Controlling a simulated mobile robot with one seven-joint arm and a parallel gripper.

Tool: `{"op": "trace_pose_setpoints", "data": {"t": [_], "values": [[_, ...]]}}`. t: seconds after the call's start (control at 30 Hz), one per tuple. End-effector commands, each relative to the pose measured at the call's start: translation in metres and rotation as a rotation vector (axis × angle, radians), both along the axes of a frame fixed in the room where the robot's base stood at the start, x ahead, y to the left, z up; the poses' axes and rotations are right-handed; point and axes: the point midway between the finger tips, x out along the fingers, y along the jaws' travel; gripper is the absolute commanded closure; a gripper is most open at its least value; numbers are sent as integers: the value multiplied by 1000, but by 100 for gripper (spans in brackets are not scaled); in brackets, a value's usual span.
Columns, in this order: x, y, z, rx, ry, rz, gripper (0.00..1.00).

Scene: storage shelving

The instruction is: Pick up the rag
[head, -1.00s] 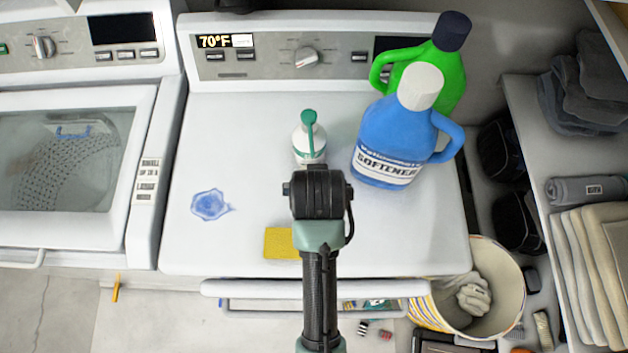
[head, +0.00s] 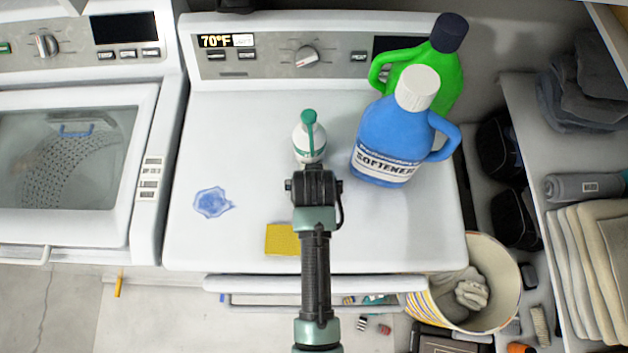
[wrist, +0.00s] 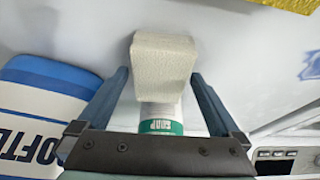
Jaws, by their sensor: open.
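A cream, block-shaped piece with a cloth-like surface, which looks like the folded rag (wrist: 165,62), is in the middle of the wrist view. My gripper (wrist: 160,76) is open, with one finger on each side of it and visible gaps between. In the head view my gripper (head: 315,187) is over the white machine top, and my wrist hides the fingers and this piece. A white soap bottle with a green pump (head: 309,140) stands just beyond; its green label (wrist: 160,127) shows below the cream piece in the wrist view.
A blue softener bottle (head: 392,142) and a green bottle (head: 447,75) stand to the right. A yellow pad (head: 282,240) lies near the front edge. A blue spill (head: 212,203) marks the left. A striped basket (head: 497,262) stands at lower right, beside shelving with folded cloths (head: 588,262).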

Motion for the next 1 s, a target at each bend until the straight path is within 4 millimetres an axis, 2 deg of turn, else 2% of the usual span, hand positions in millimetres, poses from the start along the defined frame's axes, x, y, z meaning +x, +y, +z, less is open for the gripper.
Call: {"op": "trace_pose_setpoints", "data": {"t": [0.8, 0.87, 1.0], "values": [[0, 0, -5, 0, 0, 0, 0], [0, 0, -5, 0, 0, 0, 7], [0, 0, -5, 0, 0, 0, 32]]}}
